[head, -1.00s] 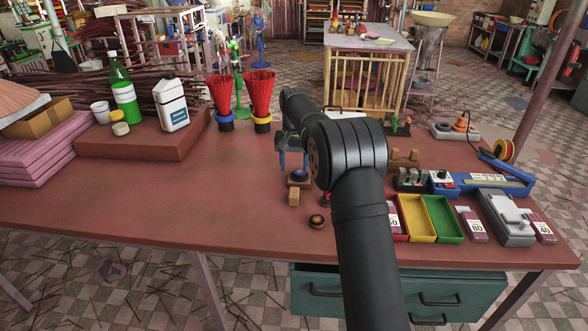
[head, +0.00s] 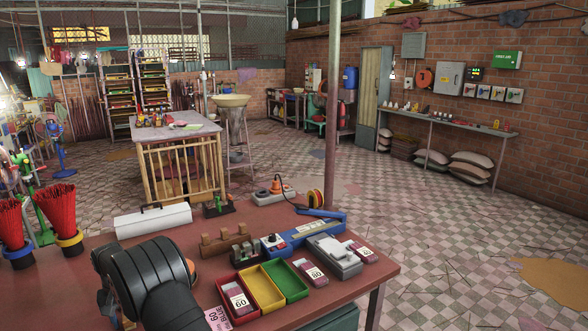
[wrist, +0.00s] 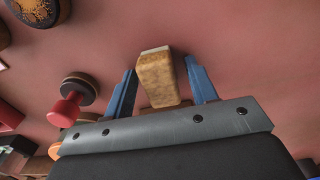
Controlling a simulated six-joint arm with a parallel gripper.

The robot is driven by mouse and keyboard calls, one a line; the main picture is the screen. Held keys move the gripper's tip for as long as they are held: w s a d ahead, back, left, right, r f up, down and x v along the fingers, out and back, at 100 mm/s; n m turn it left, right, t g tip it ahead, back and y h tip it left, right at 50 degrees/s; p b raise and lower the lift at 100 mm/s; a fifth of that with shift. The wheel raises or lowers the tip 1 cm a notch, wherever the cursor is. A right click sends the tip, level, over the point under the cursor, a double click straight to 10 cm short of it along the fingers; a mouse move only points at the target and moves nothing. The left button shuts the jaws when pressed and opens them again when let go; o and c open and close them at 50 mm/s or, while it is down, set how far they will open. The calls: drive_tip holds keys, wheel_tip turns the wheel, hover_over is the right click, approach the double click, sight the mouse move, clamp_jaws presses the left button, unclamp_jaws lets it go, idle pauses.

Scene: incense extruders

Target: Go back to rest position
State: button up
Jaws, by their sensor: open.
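My gripper (wrist: 161,72) is open in the wrist view, with its two blue fingers spread above the red-brown tabletop (wrist: 245,65). A tan wooden block (wrist: 158,78) shows between the fingers, with small visible gaps at its sides. I cannot tell how far below the fingertips it lies. In the head view my black arm link fills the lower left, and my gripper is hidden or out of frame there.
In the wrist view a red-knobbed dark disc (wrist: 72,100) and a round dark piece (wrist: 38,8) are left of the gripper. In the head view, red, yellow (head: 262,288) and green (head: 287,281) trays, a grey device (head: 334,256) and a white case (head: 153,220) are on the table.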

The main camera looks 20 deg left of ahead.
drive_tip(key=shift+r, duration=2.05)
drive_tip(key=shift+f, duration=0.1)
